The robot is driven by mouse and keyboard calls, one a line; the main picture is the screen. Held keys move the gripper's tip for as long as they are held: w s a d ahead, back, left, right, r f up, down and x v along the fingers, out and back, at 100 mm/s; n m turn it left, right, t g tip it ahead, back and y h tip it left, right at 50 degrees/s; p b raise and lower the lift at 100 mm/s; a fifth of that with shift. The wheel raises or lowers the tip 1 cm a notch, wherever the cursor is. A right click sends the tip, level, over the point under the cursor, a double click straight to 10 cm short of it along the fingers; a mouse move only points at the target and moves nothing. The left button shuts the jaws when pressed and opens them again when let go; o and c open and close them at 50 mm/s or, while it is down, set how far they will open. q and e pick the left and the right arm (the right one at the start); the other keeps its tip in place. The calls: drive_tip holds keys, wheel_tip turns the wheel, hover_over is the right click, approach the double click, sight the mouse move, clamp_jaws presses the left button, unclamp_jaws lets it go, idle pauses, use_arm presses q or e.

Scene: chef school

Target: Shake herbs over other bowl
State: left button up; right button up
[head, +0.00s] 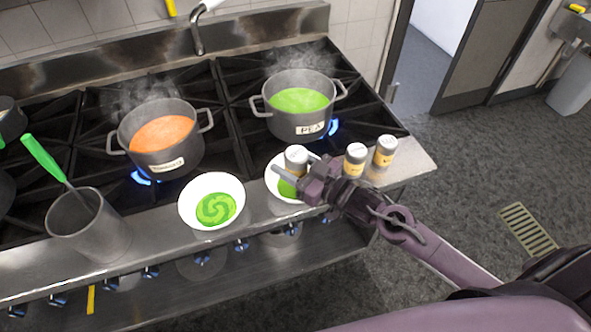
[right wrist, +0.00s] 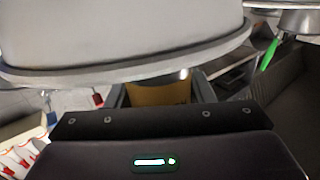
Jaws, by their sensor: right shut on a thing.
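My right gripper (head: 300,176) is shut on a herb shaker (head: 296,157), a small jar with a pale lid and a yellow-brown label. It holds the shaker roughly upright over the right white bowl (head: 273,180). That bowl has green soup in it and is partly hidden by the gripper and shaker. The shaker's label also shows between the fingers in the right wrist view (right wrist: 160,92). The left white bowl (head: 187,208), with a green swirl of soup, stands on the steel ledge to the left, apart from the gripper. My left gripper is not in view.
Two more shakers (head: 355,160) (head: 385,151) stand right of the gripper. Behind are a steaming pea pot (head: 300,124) and an orange soup pot (head: 165,158) over blue flames. A metal container (head: 90,228) with a green-handled utensil (head: 42,160) stands left.

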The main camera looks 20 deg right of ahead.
drive_tip(key=shift+w+d+r+n+g+y, duration=0.15)
drive_tip(key=shift+w+n+g+y, duration=0.1)
drive_tip(key=shift+w, duration=0.25)
drive_tip(key=shift+w+d+r+n+g+y, duration=0.15)
drive_tip(key=shift+w+y, duration=0.1)
drive_tip(key=shift+w, duration=0.2)
drive_tip(key=shift+w+d+f, duration=0.1)
drive_tip(key=shift+d, duration=0.05)
drive_tip(key=d+r+n+h+b, duration=0.4)
drive_tip(key=n+h+b, duration=0.6)
drive_tip(key=n, duration=0.5)
drive_tip(key=h, duration=0.2)
drive_tip(key=shift+w+d+r+n+g+h+b, duration=0.15)
drive_tip(key=shift+w+d+n+g+h+b, duration=0.15)
drive_tip(key=shift+w+d+n+g+b, duration=0.1)
